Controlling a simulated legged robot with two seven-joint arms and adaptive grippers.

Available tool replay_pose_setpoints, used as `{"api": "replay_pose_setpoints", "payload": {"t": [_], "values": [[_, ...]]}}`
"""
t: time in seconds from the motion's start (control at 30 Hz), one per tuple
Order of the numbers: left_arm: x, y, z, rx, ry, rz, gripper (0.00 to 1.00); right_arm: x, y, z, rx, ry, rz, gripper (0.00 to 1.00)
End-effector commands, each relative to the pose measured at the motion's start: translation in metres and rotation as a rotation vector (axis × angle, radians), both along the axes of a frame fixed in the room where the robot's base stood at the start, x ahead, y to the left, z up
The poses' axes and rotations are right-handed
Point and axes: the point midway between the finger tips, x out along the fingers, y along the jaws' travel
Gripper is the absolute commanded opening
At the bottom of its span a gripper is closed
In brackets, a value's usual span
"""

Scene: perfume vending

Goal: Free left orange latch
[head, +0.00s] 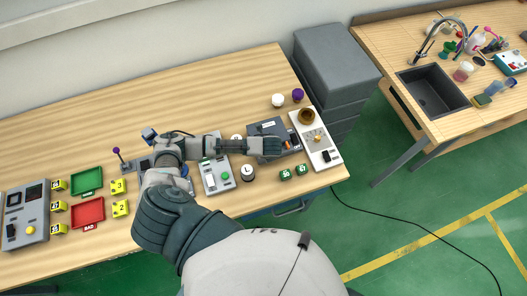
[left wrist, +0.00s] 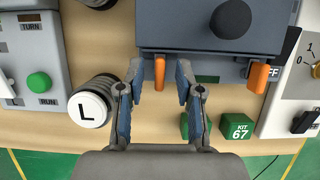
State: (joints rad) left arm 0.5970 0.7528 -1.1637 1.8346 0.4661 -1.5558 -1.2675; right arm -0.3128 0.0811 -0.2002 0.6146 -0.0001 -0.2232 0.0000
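A dark grey case (left wrist: 190,25) fills the top of the left wrist view. Two orange latches hang on its near edge: the left latch (left wrist: 159,72) and the right latch (left wrist: 258,76). My left gripper (left wrist: 160,82) is open, with one fingertip on each side of the left latch and a visible gap to it on both sides. In the head view my left gripper (head: 270,147) reaches over the near side of the case (head: 268,127) and hides much of its front edge. My right gripper is in neither view.
A black cylinder with a white "L" top (left wrist: 89,108) stands left of the gripper. Green kit cubes (left wrist: 236,126) stand to the right, one close by the right finger. Panels flank the case: one with a green button (left wrist: 39,86), one with a dial (head: 317,138).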

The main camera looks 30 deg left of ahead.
Motion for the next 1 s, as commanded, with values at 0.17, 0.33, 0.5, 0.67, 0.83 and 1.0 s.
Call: {"api": "replay_pose_setpoints", "payload": {"t": [0.17, 0.33, 0.5, 0.67, 0.83, 1.0], "values": [[0.000, 0.000, 0.000, 0.000, 0.000, 0.000, 0.18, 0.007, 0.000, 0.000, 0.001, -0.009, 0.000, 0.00], [0.000, 0.000, 0.001, 0.000, 0.000, 0.000, 0.00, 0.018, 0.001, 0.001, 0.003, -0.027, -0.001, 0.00], [0.000, 0.000, 0.001, 0.000, 0.000, 0.003, 0.00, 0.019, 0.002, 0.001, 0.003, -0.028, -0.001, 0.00], [0.000, -0.001, 0.001, 0.000, 0.000, 0.034, 0.00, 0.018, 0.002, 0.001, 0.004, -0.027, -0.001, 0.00], [0.000, -0.001, 0.001, 0.000, 0.000, 0.113, 0.00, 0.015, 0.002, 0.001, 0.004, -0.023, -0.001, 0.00], [0.001, -0.002, 0.001, -0.001, 0.000, 0.243, 0.00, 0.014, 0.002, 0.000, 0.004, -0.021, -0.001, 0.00]]}}
